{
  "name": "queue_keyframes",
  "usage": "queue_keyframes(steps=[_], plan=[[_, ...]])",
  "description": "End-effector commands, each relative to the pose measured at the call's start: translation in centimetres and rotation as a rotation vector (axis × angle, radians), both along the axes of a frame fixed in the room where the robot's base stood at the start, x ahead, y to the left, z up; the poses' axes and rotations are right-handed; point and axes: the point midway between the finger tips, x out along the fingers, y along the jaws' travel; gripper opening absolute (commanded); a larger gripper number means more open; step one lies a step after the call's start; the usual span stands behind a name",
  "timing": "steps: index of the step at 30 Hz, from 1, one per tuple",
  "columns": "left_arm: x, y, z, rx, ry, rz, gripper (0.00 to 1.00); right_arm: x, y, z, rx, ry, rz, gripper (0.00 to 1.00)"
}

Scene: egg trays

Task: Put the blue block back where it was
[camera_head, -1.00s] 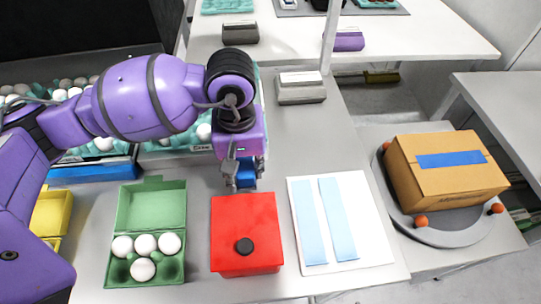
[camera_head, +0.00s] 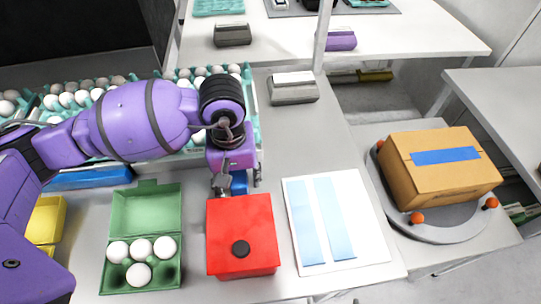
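The blue block (camera_head: 239,183) stands just behind the far edge of the red box (camera_head: 225,222), between the fingers of my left gripper (camera_head: 238,182). The gripper points down. Its fingers look spread, with a narrow gap beside the block, so it appears open around it. The upper part of the block is hidden by the gripper, and its lower end may be hidden by the red box. My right gripper is not in view.
A green carton (camera_head: 146,207) with several white eggs lies left of the red box. A white board (camera_head: 296,228) with two light-blue strips lies to its right. Teal egg trays (camera_head: 250,98) stand behind my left arm. A cardboard box (camera_head: 430,170) sits on a round stand at right.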

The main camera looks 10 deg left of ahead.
Motion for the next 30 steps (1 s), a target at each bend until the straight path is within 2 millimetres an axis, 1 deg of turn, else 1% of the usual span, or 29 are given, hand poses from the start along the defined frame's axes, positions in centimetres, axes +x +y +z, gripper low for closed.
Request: queue_keyframes(steps=[5,8,10,14,18,21,25,30], plan=[[-0.1,0.0,0.0,0.0,0.001,0.0,0.53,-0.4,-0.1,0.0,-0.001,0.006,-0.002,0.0],[0.0,0.0,0.7,0.0,-0.002,0.0,0.53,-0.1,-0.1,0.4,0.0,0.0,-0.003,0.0],[0.1,0.0,1.4,0.0,-0.003,0.0,0.53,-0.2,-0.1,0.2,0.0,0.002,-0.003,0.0],[0.1,0.0,4.0,-0.001,-0.005,-0.001,0.53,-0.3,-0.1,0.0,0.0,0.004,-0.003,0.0],[0.1,0.1,7.1,0.0,-0.004,-0.001,0.53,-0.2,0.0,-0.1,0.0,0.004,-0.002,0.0],[0.1,0.0,9.1,-0.001,-0.004,-0.001,0.53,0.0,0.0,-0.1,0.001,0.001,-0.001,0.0],[0.1,0.1,11.0,0.0,-0.002,0.0,0.53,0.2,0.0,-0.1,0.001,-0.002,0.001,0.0],[0.0,0.1,12.2,0.0,0.0,0.0,0.53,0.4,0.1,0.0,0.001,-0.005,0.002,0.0]])
